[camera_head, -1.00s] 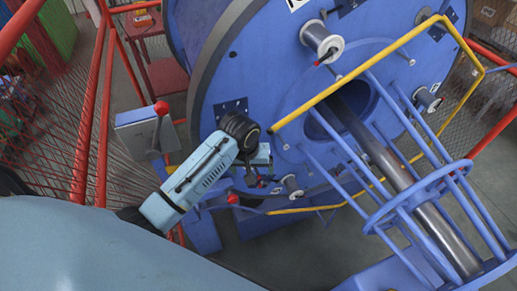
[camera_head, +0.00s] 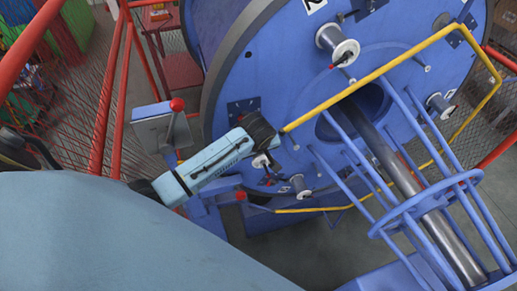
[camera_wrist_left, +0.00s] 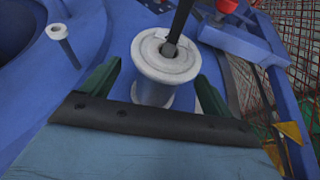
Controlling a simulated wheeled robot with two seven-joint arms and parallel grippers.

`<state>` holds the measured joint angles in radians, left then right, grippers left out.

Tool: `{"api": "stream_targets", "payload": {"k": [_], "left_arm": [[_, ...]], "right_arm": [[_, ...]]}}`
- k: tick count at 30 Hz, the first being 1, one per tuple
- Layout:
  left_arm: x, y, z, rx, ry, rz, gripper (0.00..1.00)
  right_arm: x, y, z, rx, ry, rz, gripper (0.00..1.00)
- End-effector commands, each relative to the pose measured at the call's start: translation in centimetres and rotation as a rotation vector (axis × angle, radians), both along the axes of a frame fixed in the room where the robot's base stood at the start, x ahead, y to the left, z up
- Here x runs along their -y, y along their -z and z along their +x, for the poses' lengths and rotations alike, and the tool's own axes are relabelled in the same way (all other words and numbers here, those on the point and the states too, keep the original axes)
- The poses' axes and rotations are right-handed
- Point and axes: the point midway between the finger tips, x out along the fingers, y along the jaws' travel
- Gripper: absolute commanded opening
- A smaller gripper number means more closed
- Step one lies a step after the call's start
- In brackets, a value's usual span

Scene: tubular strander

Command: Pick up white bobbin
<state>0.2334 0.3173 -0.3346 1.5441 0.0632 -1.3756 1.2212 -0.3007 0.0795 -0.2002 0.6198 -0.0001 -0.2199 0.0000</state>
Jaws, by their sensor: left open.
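A white bobbin (camera_wrist_left: 165,62) with a flanged top sits close in front of my left gripper in the left wrist view. A dark rod stands in its centre hole. My left gripper (camera_wrist_left: 158,76) is open, with one green finger on each side of the bobbin; I cannot tell whether they touch it. In the head view my left arm reaches from the left to the big blue disc (camera_head: 232,92). A small white bobbin (camera_head: 261,160) shows just below my dark wrist, and the fingers are mostly hidden there. My right gripper is not in view.
Other bobbins sit on the disc at the top (camera_head: 341,48), the right (camera_head: 440,104) and the lower edge (camera_head: 298,186). A yellow rail (camera_head: 385,68) and blue cage bars (camera_head: 400,225) stand to the right.

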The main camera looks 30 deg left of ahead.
Motion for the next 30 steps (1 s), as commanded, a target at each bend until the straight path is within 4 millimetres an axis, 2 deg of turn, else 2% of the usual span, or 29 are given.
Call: {"api": "stream_targets", "payload": {"k": [10, 25, 30], "left_arm": [[-0.08, 0.64, 0.19, -0.001, 0.000, -0.002, 0.87], [-0.07, 0.62, 0.18, -0.001, 0.000, -0.002, 0.21], [-0.08, 0.48, 0.30, 0.003, 0.000, -0.001, 0.20]], "right_arm": [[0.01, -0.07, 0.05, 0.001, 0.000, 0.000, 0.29], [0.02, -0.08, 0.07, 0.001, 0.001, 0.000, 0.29], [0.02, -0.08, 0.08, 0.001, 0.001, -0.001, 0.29]]}}
